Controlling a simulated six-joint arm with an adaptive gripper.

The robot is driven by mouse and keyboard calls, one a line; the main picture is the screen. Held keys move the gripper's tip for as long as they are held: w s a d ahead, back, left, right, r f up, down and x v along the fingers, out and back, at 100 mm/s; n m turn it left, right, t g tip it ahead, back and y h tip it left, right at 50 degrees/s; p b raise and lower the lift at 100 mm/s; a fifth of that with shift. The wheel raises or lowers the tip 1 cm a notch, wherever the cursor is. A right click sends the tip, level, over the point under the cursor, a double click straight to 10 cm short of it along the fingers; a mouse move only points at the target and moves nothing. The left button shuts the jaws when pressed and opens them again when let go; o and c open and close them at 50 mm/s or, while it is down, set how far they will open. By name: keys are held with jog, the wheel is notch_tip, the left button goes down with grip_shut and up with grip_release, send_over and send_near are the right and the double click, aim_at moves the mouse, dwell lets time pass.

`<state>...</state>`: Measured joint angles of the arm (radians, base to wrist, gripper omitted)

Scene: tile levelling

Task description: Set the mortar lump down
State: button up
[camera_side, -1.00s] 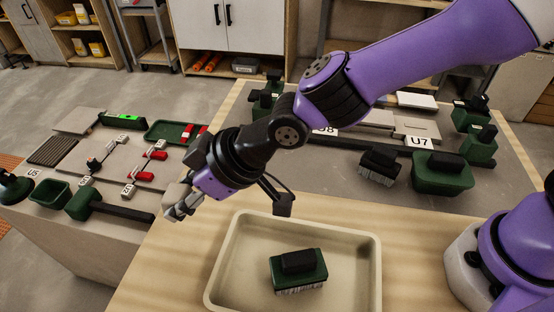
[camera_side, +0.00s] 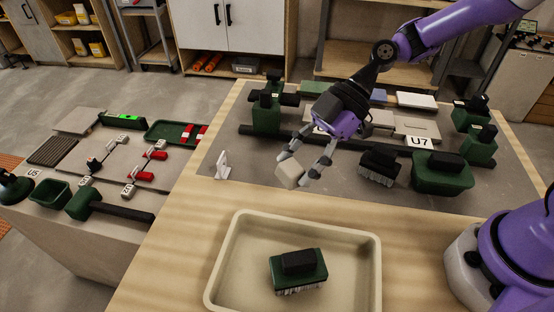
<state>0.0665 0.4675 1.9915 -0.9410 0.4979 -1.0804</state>
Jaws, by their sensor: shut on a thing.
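The mortar lump (camera_side: 289,173) is a small pale beige block. My gripper (camera_side: 302,169) is shut on it, with the fingers pointing down and toward the viewer. The lump is over the front part of the grey mat (camera_side: 335,195) on the wooden table. I cannot tell whether it touches the mat or hangs just above it.
A brush (camera_side: 380,167) and a green block-like tool (camera_side: 443,173) stand right of the lump. A small white stand (camera_side: 223,166) is to the left. A beige tray (camera_side: 230,262) holding a green brush (camera_side: 299,270) is in front. The mat's front strip is clear.

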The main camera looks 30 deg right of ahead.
jog(key=w+d+f, duration=0.1)
jog(key=w, duration=0.1)
jog(key=w+d+f, duration=0.2)
jog(key=shift+f, duration=2)
jog(key=o, duration=1.2)
jog(key=shift+f, duration=0.1)
